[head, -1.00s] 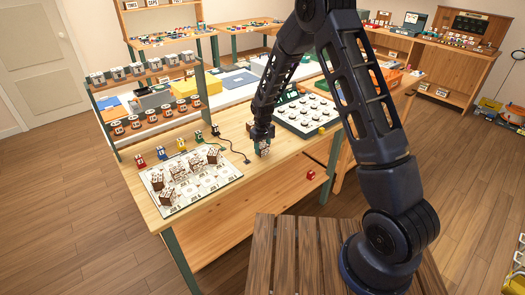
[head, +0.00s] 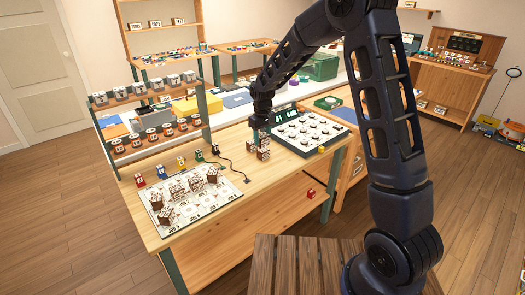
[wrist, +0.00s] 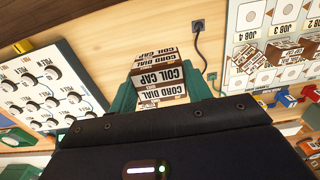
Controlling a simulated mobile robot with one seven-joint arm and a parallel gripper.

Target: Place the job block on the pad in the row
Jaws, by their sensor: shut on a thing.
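The job block (head: 263,154) is a brown and white cube. In the wrist view the block (wrist: 160,78) shows upside-down labels reading COIL CAP and CORD DIAL. My gripper (head: 262,139) is shut on it, with a green finger on each side in the wrist view. It is at the bench, left of the dial board; I cannot tell whether the block touches the bench top. The white job board (head: 205,212) lies to the left, with rows of pads and several brown and white blocks (head: 178,190) on it. In the wrist view the board (wrist: 252,47) shows the labels JOB 4 and JOB 3.
A board of dials (head: 312,131) stands close to the right of my gripper. Small coloured blocks (head: 168,168) line the job board's back edge. A black cable (head: 237,171) lies between board and gripper. A rack of dial units (head: 150,135) stands behind. Bare wooden bench top (head: 250,175) lies in front.

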